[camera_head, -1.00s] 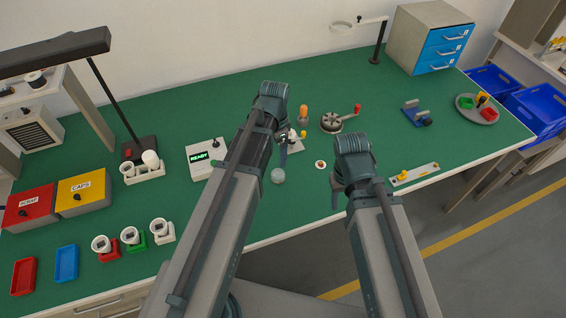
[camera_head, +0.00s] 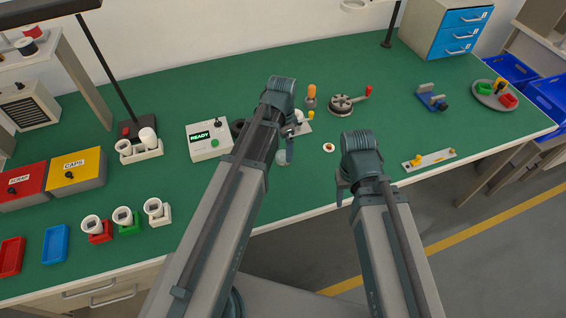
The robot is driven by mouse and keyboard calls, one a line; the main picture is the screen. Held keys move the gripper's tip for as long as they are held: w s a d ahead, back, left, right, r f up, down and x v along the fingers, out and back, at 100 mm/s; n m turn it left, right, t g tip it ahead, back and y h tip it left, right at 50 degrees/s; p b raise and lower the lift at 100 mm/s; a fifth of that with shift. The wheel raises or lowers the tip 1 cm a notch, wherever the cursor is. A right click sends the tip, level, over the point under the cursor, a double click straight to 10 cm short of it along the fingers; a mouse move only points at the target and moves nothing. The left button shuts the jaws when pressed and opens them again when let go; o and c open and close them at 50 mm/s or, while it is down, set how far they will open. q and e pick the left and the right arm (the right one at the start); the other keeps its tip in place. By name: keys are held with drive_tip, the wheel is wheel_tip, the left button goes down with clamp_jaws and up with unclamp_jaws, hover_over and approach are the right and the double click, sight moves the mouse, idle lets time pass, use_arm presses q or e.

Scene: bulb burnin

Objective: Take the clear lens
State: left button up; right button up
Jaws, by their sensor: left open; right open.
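The clear lens (camera_head: 282,158) looks like a small, pale, see-through dome on the green bench, near its front edge. My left gripper (camera_head: 288,150) is open and right at the lens, its fingers overlapping the lens's upper right side in the picture. I cannot tell whether the fingers are around it or just above it. My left arm hides part of the bench beside it. My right gripper (camera_head: 341,192) is open and empty, pointing down near the bench's front edge.
A small white disc with a red centre (camera_head: 328,147) lies between the grippers. The READY box (camera_head: 209,141) stands left of my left arm. A hand-cranked round fixture (camera_head: 347,104) stands behind, and a levelled bar (camera_head: 430,159) lies to the right.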

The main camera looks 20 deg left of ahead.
sight(283, 154)
use_arm(q)
drive_tip(key=shift+f, duration=0.25)
drive_tip(key=f+b, duration=0.5)
drive_tip(key=shift+w, duration=0.4)
drive_tip(key=c, duration=1.4)
drive_tip(key=shift+r, duration=0.2)
